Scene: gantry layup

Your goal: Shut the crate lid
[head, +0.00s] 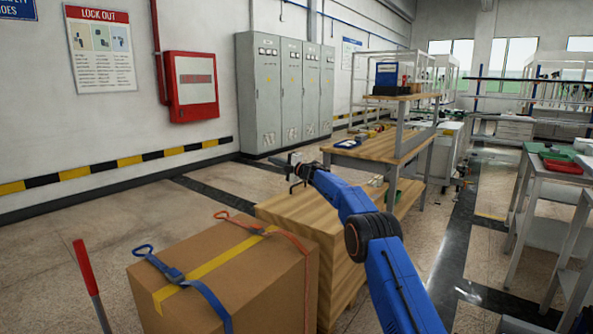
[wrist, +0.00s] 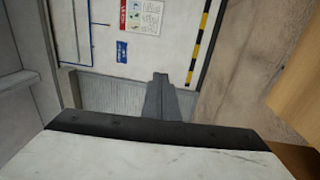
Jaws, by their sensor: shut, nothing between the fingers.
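A wooden crate (head: 332,262) with striped grain stands on the floor in the head view, just behind a strapped cardboard box. Its light top (head: 285,208) looks flat, but my blue arm covers its right part. I cannot make out a separate lid, a hinge or a gap. My gripper (head: 278,163) is beyond and above the crate's far side, apart from its top. In the wrist view my grey fingers (wrist: 161,92) are together and hold nothing. A wooden surface (wrist: 300,95) shows at that view's right edge; I cannot tell whether it is the crate.
The cardboard box (head: 225,278) with blue, orange and yellow straps stands in front. A red handle (head: 84,267) rises at the left. A wooden workbench (head: 380,150) stands beyond the crate. Grey cabinets (head: 285,90) line the wall. Open floor lies left of the crate.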

